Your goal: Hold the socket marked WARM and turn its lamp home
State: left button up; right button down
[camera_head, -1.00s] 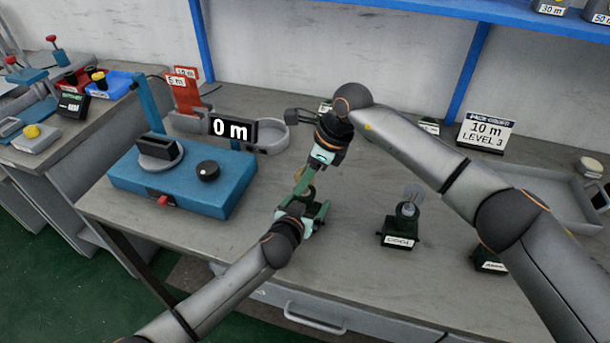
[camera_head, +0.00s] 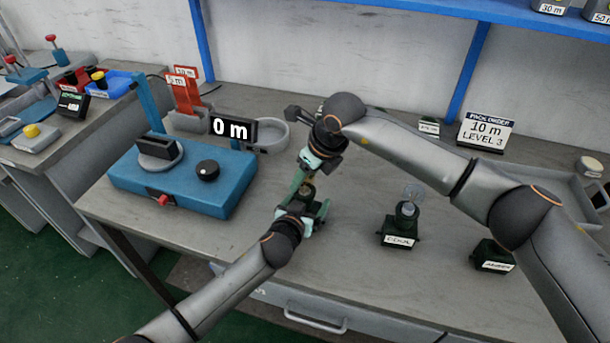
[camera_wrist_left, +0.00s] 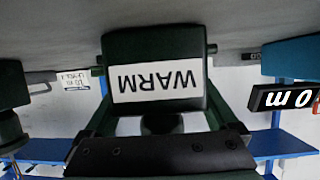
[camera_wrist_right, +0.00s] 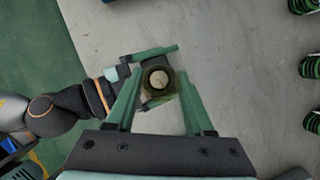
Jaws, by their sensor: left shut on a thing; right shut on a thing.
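The WARM socket, a dark green block with a white label, shows upside down in the left wrist view (camera_wrist_left: 155,62). My left gripper (camera_head: 308,210) is shut on it low over the bench. My right gripper (camera_head: 307,188) comes down from above and is shut on the lamp, whose round end (camera_wrist_right: 158,79) shows between its fingers in the right wrist view. The lamp stands over the socket. Its seat in the socket is hidden, so I cannot tell how deep it sits.
A COOL socket (camera_head: 399,233) with a clear lamp (camera_head: 413,194) stands to the right, and another labelled dark socket (camera_head: 491,257) beyond it. A blue machine (camera_head: 180,185) with a 0 m display (camera_head: 232,130) is at left. A grey tray (camera_head: 560,205) lies at far right.

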pick_arm(q)
jog(key=shift+a+f, duration=0.15)
jog(key=shift+f, duration=0.1)
pick_arm(e)
jog(key=shift+a+r, duration=0.1)
jog(key=shift+r, duration=0.1)
jog(key=c, duration=0.7)
grip_release()
pick_arm(q)
jog(key=shift+r, duration=0.1)
pick_arm(e)
jog(key=o, duration=0.4)
jog(key=shift+f, duration=0.1)
jog(key=shift+o, duration=0.2)
pick_arm(q)
jog(key=shift+r, duration=0.1)
pick_arm(e)
jog(key=v, duration=1.2)
pick_arm(q)
jog(key=o, duration=1.1)
jog(key=shift+s, duration=0.1)
